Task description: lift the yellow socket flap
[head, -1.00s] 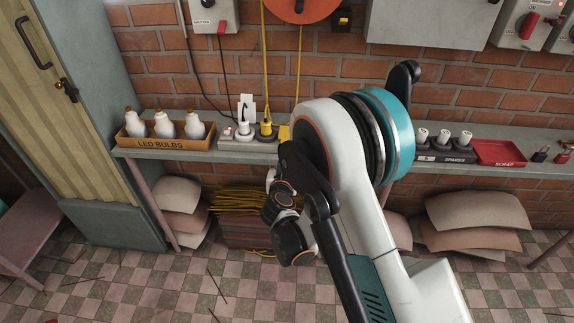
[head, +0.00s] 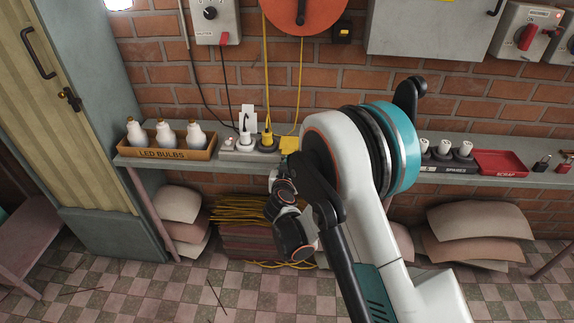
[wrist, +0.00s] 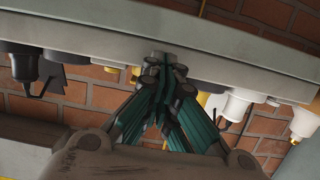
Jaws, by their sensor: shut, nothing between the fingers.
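The yellow socket flap (head: 290,144) is at the right end of the power strip (head: 229,146) on the wall shelf and looks lowered, lying near flat. Just left of it are a yellow plug (head: 267,138), a white plug (head: 244,137) and a raised white flap (head: 248,115). In the wrist view my gripper (wrist: 166,72) is shut and empty, its teal fingers together in front of the shelf edge. In the head view my arm hides most of it, just below the shelf under the yellow flap. The fingers seem apart from the flap; the gap cannot be judged.
The grey shelf (head: 135,161) has a bulb box (head: 165,154) on the left, and spare sockets (head: 443,151) and a red scrap tray (head: 502,162) on the right. Yellow cords (head: 267,80) hang from an orange reel (head: 306,10) behind the strip. Sacks (head: 478,222) lie below.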

